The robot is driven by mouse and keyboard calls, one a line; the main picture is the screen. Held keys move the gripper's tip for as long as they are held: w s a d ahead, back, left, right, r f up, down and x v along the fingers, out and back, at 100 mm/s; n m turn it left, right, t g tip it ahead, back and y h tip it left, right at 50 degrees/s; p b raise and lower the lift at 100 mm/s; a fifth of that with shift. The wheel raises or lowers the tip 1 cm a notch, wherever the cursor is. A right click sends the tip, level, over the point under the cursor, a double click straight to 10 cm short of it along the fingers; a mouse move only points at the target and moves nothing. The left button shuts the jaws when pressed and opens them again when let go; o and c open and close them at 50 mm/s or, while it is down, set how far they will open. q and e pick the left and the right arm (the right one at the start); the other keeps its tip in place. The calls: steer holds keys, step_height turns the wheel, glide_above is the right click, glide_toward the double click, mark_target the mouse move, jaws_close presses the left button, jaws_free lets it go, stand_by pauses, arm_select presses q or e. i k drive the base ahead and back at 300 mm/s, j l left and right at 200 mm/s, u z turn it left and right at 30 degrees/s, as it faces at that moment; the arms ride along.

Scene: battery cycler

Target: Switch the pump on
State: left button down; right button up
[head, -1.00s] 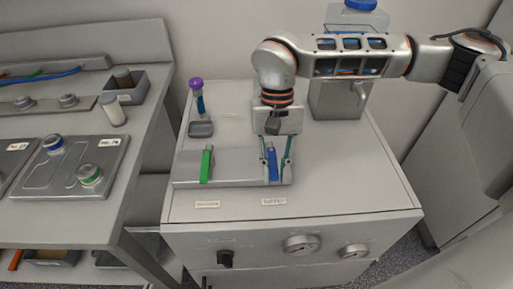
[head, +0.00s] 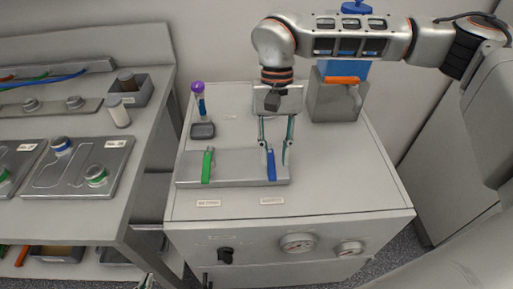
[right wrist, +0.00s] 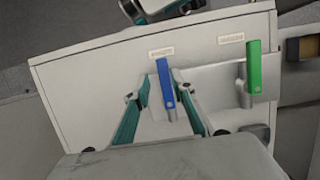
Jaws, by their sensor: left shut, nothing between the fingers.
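A black rotary knob (head: 226,256) is on the cabinet's front panel, left of two round gauges (head: 298,242); I cannot tell its setting. A blue lever (head: 271,164) and a green lever (head: 207,164) stand on a grey block (head: 238,167) on top of the cabinet. My right gripper (head: 276,140) is open, its fingers on either side of the blue lever (right wrist: 167,84) and not closed on it. My left gripper (head: 146,281) just shows at the bottom edge of the head view, shut and empty, left of the cabinet; part of it shows in the right wrist view.
A grey unit (head: 337,101) with an orange handle (head: 342,80) and a blue container stands at the cabinet's back right. A bench (head: 150,120) with trays is on the left. The cabinet top's right side is clear.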

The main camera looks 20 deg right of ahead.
mark_target(224, 254)
steer(key=k, duration=1)
